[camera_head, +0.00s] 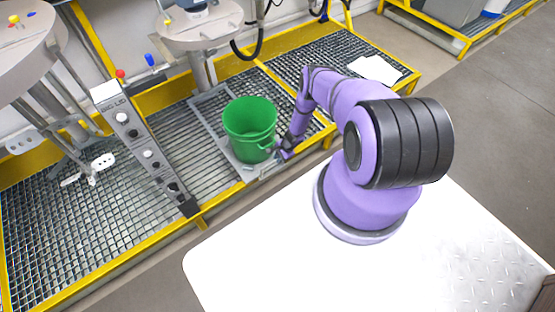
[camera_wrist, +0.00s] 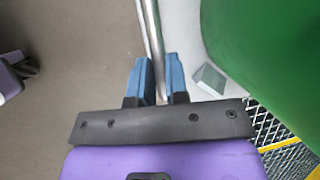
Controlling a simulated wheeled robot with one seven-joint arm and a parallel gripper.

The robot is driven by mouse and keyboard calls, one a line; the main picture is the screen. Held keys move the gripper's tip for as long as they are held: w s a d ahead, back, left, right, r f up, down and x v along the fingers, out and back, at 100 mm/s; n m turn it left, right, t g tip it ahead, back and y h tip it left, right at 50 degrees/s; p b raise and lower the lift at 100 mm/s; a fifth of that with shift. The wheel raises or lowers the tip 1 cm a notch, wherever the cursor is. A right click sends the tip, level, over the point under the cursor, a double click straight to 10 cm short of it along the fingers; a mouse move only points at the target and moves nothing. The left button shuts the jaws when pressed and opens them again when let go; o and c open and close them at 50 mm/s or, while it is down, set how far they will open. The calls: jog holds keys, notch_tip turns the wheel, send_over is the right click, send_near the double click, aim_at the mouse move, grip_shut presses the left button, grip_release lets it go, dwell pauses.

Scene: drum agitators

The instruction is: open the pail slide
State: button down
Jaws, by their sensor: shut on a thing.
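A green pail (camera_head: 250,124) stands on the grey pail slide (camera_head: 214,124), a flat tray set into the grated platform. The pail also fills the upper right of the wrist view (camera_wrist: 275,50). My gripper (camera_head: 286,153) is low at the front right of the pail, at the slide's front end. In the wrist view my gripper's two blue fingers (camera_wrist: 160,80) are on either side of a thin metal bar, the slide handle (camera_wrist: 152,40), and are shut on it. The slide's pale surface (camera_wrist: 186,30) shows beside the bar. In the head view the handle is mostly hidden by my gripper.
A control panel (camera_head: 140,142) marked BIG LID stands left of the slide. A round lid (camera_head: 200,30) on a post is behind the pail. Yellow rails (camera_head: 110,253) edge the grating. Grey floor lies in front, and a white sheet (camera_head: 375,69) lies at the back right.

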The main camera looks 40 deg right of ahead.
jog(key=shift+s, duration=0.1)
jog(key=c, duration=1.1)
grip_release()
jog(key=v, duration=1)
jog(key=shift+d+r, duration=0.15)
jog(key=shift+r, duration=0.25)
jog(key=shift+d, duration=0.1)
